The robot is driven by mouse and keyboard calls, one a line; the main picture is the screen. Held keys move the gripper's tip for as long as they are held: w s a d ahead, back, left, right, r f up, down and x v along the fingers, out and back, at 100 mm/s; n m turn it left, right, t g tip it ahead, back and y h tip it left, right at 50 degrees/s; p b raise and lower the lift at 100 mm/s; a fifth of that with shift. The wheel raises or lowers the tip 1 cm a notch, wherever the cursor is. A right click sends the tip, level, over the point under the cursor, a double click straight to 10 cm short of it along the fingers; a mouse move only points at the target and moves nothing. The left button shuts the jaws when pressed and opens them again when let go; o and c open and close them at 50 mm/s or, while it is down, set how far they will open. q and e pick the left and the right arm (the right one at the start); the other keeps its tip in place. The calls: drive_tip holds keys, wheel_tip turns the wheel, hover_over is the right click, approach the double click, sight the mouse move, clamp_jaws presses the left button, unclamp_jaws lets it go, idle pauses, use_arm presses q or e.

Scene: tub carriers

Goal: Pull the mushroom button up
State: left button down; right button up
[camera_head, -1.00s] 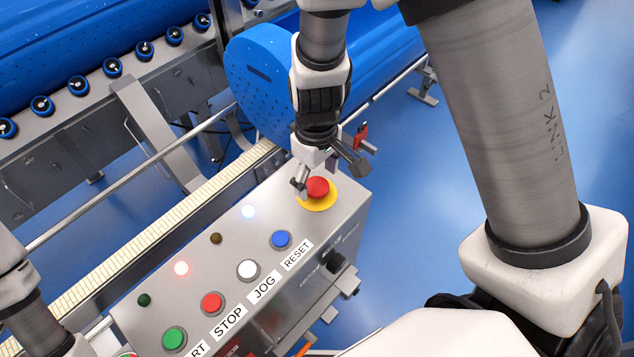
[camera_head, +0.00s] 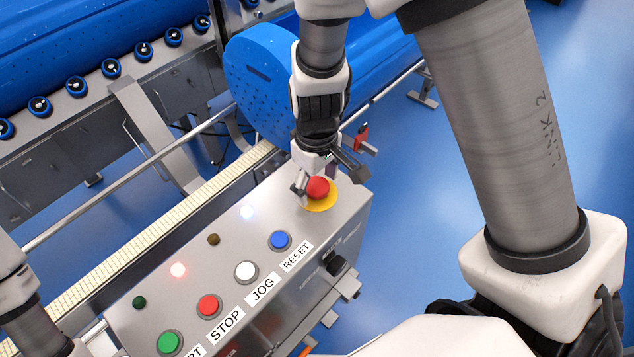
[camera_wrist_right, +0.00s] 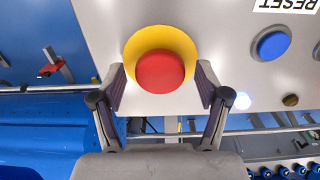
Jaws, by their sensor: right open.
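The red mushroom button (camera_head: 317,188) sits on a yellow disc at the far right end of the grey control box. My right gripper (camera_head: 328,179) is right at the button, its fingers open. In the right wrist view the red button (camera_wrist_right: 160,72) lies between and just beyond the fingertips of my right gripper (camera_wrist_right: 160,88), one finger to each side, with gaps visible between fingers and red cap. My left arm shows at the left edge of the head view, but its gripper is not visible.
The control box (camera_head: 330,222) also carries a blue RESET button (camera_head: 280,240), a white JOG button (camera_head: 246,271), a red STOP button (camera_head: 209,305), a green button (camera_head: 170,341) and several small lamps. A conveyor with a blue drum (camera_head: 258,85) stands behind it. A rail runs close behind the box.

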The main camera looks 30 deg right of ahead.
use_arm(q)
drive_tip(key=shift+f+b, duration=0.7)
drive_tip(key=shift+f, duration=0.05)
use_arm(e)
drive_tip(key=shift+f, duration=0.9)
use_arm(q)
drive_tip(key=shift+r, duration=0.15)
use_arm(e)
drive_tip(key=shift+r, duration=0.15)
drive_tip(key=shift+s, duration=0.1)
drive_tip(key=c, duration=1.1)
use_arm(q)
drive_tip(key=shift+r+p, duration=0.4)
drive_tip(key=shift+p, duration=0.2)
use_arm(e)
drive_tip(key=shift+r, duration=0.5)
drive_tip(key=o, duration=1.1)
wheel_tip(320, 180, up, 8)
drive_tip(key=p, duration=0.7)
drive_tip(key=shift+r, duration=0.1)
use_arm(q)
wheel_tip(320, 180, up, 7)
